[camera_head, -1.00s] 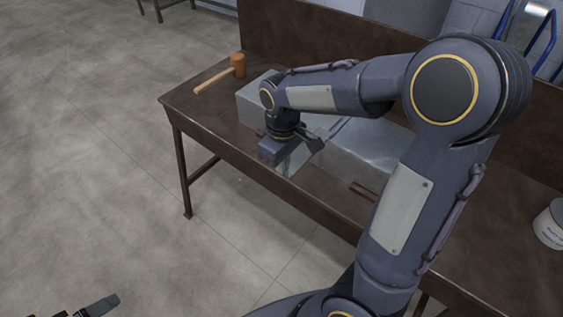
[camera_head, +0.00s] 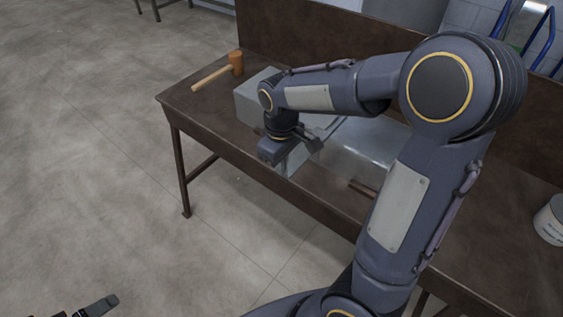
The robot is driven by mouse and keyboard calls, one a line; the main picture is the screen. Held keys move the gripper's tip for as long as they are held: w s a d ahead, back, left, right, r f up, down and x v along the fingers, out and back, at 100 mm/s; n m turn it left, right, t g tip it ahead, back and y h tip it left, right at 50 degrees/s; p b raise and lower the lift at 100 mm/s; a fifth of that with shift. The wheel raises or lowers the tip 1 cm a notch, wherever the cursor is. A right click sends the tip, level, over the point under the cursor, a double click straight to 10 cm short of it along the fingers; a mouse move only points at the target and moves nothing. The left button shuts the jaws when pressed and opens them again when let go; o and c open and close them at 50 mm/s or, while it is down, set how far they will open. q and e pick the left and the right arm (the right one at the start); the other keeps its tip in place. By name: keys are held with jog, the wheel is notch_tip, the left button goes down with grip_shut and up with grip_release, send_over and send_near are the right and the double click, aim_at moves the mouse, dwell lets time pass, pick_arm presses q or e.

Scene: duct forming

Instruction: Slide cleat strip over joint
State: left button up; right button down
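Two grey sheet-metal duct pieces lie on the brown workbench: the left one (camera_head: 248,103) and the right one (camera_head: 362,150). My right arm reaches across them from the right. My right gripper (camera_head: 283,162) points down at the front of the ducts, near where the two pieces come together. A light metal surface shows just beside its fingers; I cannot tell whether it is the cleat strip or the duct. The arm and gripper body hide the joint, and the fingers' grip is not clear. Part of my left gripper (camera_head: 98,306) shows at the bottom left, away from the bench.
A wooden mallet (camera_head: 222,72) lies on the bench's far left corner. A white bucket (camera_head: 551,222) stands at the right edge. The bench (camera_head: 200,118) has a raised back panel (camera_head: 300,40). A small brown bar (camera_head: 362,188) lies near its front edge.

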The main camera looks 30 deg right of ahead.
aim_at(289, 165)
jog(key=shift+f, duration=0.35)
dwell(0.7)
dwell(1.0)
jog(key=shift+d, duration=0.1)
dwell(0.4)
jog(key=shift+w+d, duration=0.25)
jog(key=shift+d, duration=0.1)
jog(key=shift+d, duration=0.15)
dwell(0.5)
jog(key=shift+w+d, duration=0.15)
jog(key=shift+d, duration=0.15)
jog(key=shift+d+p, duration=0.15)
jog(key=shift+p, duration=0.2)
dwell(0.5)
jog(key=shift+w+d, duration=0.2)
jog(key=shift+d, duration=0.1)
